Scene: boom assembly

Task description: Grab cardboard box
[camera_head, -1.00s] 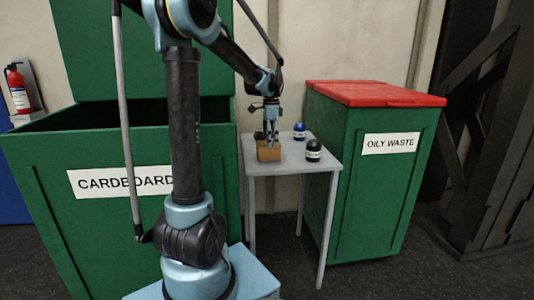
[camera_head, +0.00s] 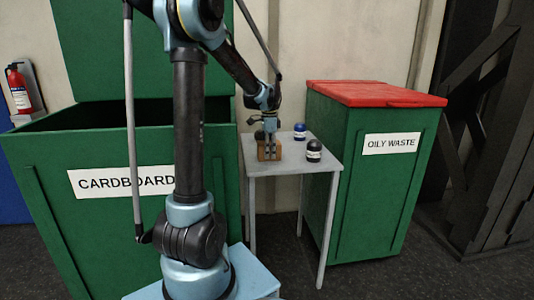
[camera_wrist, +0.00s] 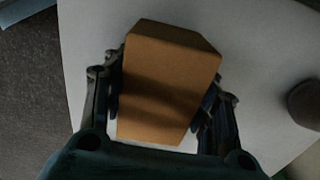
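The cardboard box (camera_head: 268,153) is a small brown block standing on the grey table (camera_head: 300,165), near its left edge. My gripper (camera_head: 269,138) is over it, pointing down, with its fingers at the box. In the wrist view the box (camera_wrist: 165,85) lies between the two fingers of my gripper (camera_wrist: 160,95), one along each side and very close to it. The fingers are spread about the box's width; I see no clear grip on it. The fingertips are partly hidden beside the box.
A blue-and-white round item (camera_head: 299,131) and a black one (camera_head: 314,150) stand on the table right of the box. A green open bin labelled CARDBOARD (camera_head: 90,225) is at left. A green bin labelled OILY WASTE (camera_head: 370,190) with a red lid is at right.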

